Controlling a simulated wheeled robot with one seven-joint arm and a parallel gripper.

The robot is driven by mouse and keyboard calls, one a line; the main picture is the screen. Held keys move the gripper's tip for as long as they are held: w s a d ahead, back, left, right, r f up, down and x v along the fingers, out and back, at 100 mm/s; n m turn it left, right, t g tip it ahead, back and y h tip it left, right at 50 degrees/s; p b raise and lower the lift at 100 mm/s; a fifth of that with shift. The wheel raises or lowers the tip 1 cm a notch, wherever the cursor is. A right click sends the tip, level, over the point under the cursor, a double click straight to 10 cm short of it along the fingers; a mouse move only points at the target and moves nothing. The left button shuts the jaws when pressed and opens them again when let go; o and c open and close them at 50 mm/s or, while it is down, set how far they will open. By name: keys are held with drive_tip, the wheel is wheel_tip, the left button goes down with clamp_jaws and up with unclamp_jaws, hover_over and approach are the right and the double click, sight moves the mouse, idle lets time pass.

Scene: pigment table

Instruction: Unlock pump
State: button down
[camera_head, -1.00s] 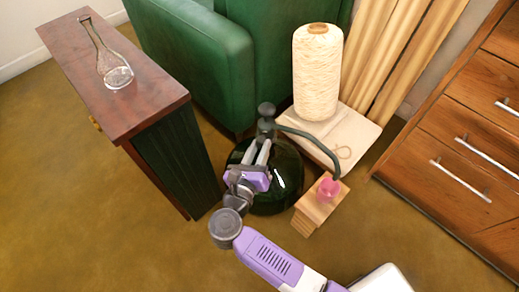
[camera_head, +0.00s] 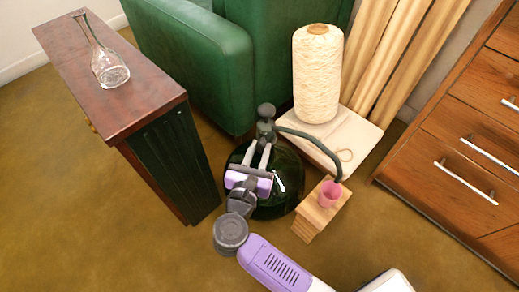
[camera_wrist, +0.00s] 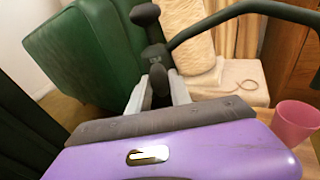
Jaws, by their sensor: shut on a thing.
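The pump (camera_head: 265,129) is black, with a round knob on top, and stands upright on the neck of a dark green glass vessel (camera_head: 287,175). A dark hose (camera_head: 318,146) curves from it to the right. In the wrist view the pump (camera_wrist: 150,18) shows its knob and upper body, with the hose (camera_wrist: 235,14) leaving to the right. My gripper (camera_head: 259,152) reaches the pump from the front. In the wrist view its pale fingers (camera_wrist: 159,92) are on either side of the dark lower pump body, shut on it. The exact contact and any lock are hard to see.
A pink cup (camera_head: 330,194) stands on a small wooden stand (camera_head: 310,218), under the hose end. A yarn cone (camera_head: 317,75) on a pale board (camera_head: 357,135) is behind. A wooden cabinet (camera_head: 150,116) bearing a glass flask (camera_head: 110,73) is left; a green armchair (camera_head: 190,45) is behind.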

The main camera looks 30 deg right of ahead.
drive_tip(key=c, duration=1.2)
unclamp_jaws()
drive_tip(key=shift+s+a, duration=0.1)
drive_tip(key=p+v, duration=0.2)
drive_tip(key=v, duration=0.5)
drive_tip(key=shift+s+a+p, duration=0.15)
drive_tip(key=shift+s+p, duration=0.1)
drive_tip(key=shift+p, duration=0.05)
